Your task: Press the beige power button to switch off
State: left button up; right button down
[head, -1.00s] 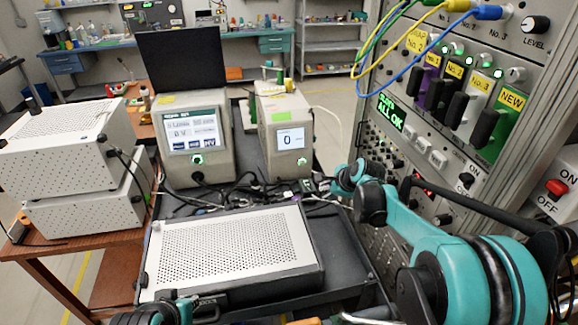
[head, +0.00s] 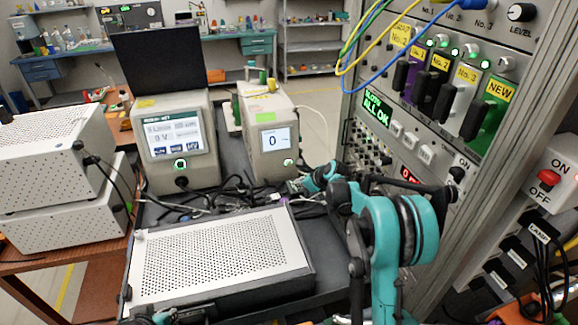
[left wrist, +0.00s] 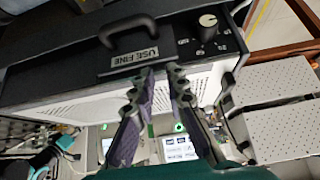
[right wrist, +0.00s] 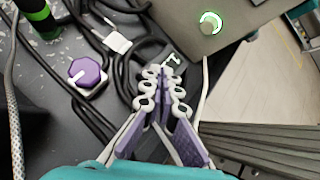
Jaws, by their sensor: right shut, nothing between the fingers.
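The smaller beige instrument box (head: 268,145) stands behind the perforated case and its screen reads 0. Its round power button (head: 289,162) glows green at the lower right of the front. This button also shows in the right wrist view (right wrist: 210,22). A larger beige box (head: 180,125) to its left has another green-lit button (head: 180,164). My right gripper (head: 299,186) is shut and empty, low in front of the smaller box, apart from the button; its fingertips (right wrist: 166,74) are over cables.
Loose cables and a purple knob (right wrist: 87,72) lie before the boxes. The perforated case (head: 215,255) fills the cart's front. A tall rack (head: 425,180) with switches stands right, with a red ON/OFF switch (head: 548,180). White perforated boxes (head: 55,165) stand left.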

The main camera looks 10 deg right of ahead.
aim_at(289, 167)
jog(key=shift+w+a+p, duration=0.15)
jog(key=shift+w+p, duration=0.3)
jog(key=shift+w, duration=3.7)
jog(key=shift+w, duration=0.1)
jog(key=shift+w, duration=0.3)
jog(key=shift+w, duration=0.85)
jog(key=shift+s, duration=1.3)
jog(key=shift+s+b, duration=0.3)
jog(key=shift+s, duration=2.2)
